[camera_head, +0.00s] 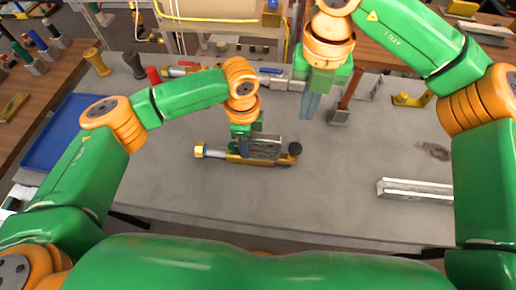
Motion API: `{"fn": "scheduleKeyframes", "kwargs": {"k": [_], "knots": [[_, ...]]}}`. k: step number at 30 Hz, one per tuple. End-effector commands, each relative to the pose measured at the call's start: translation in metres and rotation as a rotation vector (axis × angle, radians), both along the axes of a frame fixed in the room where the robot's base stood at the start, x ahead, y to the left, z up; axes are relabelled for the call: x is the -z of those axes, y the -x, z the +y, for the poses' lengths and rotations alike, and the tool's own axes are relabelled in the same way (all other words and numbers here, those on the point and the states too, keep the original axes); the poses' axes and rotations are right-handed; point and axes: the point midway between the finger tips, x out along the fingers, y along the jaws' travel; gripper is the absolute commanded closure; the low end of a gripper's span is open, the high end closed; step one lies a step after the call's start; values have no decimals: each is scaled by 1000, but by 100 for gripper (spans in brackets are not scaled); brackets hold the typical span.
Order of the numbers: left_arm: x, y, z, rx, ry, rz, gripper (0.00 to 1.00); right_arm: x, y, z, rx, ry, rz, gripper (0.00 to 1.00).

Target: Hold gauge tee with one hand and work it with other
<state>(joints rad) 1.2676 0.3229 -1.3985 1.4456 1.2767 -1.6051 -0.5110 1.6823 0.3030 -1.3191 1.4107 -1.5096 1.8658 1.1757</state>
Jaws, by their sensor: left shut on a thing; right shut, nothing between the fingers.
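The gauge tee appears to be the brass and grey assembly (280,157) lying on the grey bench. It has a brass end at its left and a dark round cap at its right. My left gripper (243,152) points down at its left-middle part and is shut on it; the fingertips are partly hidden. My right gripper (311,106) hangs above the bench, up and right of the assembly, shut and empty. It is apart from the assembly.
The grey bench (330,205) is clear in front of the assembly. A metal channel (414,190) lies at the right. A blue tray (62,135) is at the left, and several tools line the back.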

Motion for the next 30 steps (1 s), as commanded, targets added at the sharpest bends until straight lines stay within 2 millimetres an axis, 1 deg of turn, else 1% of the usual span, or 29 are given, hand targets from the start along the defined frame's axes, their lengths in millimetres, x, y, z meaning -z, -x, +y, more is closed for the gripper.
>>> {"fn": "scheduleKeyframes", "kwargs": {"k": [2,3,4,11,13,17,24,30], "knots": [[2,1,1,1,-5,4,100,-9,-1,-1,2,-5,-3,100],[2,1,1,1,-5,4,100,-18,-2,-2,2,-8,-2,100],[2,1,1,1,-5,4,100,-22,-2,-2,1,-10,-2,100],[2,1,1,1,-5,4,100,-21,-1,-2,0,-9,2,100],[2,1,1,1,-5,4,100,-17,-1,-2,-1,-8,3,100],[2,1,1,1,-5,4,100,4,-1,-3,0,-6,6,100],[2,1,1,1,-5,4,100,57,0,-2,-1,-7,6,100],[2,1,1,1,-4,4,100,96,-1,-1,0,-8,5,100]]}}
